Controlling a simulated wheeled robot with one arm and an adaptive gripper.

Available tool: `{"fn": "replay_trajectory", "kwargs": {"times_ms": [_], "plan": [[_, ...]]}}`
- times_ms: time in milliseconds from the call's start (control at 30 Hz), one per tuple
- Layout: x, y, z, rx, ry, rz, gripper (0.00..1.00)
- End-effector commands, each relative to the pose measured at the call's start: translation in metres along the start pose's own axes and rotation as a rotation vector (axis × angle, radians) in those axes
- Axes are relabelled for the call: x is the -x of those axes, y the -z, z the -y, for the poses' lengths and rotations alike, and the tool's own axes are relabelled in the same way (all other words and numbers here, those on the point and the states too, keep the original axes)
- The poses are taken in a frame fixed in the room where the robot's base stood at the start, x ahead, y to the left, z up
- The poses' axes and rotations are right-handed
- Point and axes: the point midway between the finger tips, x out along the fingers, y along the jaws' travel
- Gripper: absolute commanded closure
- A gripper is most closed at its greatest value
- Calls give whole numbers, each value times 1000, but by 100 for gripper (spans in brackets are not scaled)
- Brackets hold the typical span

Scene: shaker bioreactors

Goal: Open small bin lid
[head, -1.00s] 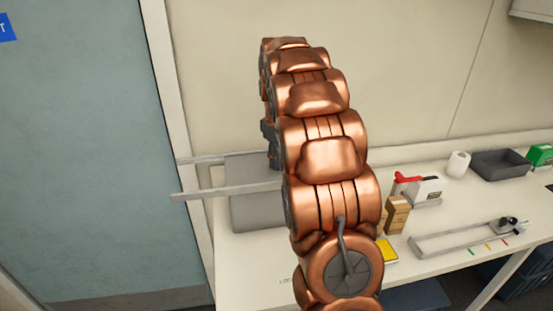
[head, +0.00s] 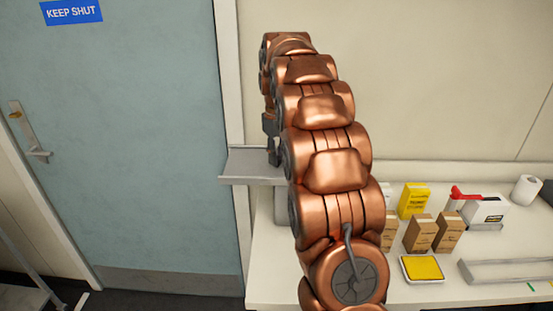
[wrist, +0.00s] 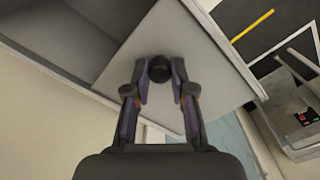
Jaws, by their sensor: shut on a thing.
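In the wrist view, my gripper (wrist: 160,80) is closed around a round black knob (wrist: 159,68). The knob sits on a flat light-grey panel (wrist: 200,60), which looks like the bin lid. A darker grey recess with a pale rim (wrist: 60,45) lies to the upper left of the panel; I cannot tell how far the lid is open. In the head view, my gripper (head: 271,150) points down by a grey tray-like piece (head: 245,166) near the door frame.
A blue-grey door (head: 150,150) with a handle (head: 38,153) stands on the left. The white bench (head: 400,290) holds brown boxes (head: 421,233), a yellow box (head: 413,200), a yellow pad (head: 424,268), a white device (head: 485,214) and a paper roll (head: 527,190).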

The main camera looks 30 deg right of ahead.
Motion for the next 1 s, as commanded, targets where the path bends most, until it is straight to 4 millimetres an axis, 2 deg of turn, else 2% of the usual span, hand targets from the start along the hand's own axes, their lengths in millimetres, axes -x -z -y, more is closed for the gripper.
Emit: {"fn": "replay_trajectory", "kwargs": {"times_ms": [267,300,533,833,1000], "plan": [[1,0,0,-2,-1,-2,100],[1,0,0,-2,-1,-2,74],[1,1,1,0,0,-1,51],[1,1,1,0,0,0,51],[9,1,0,1,-1,-2,51]]}}
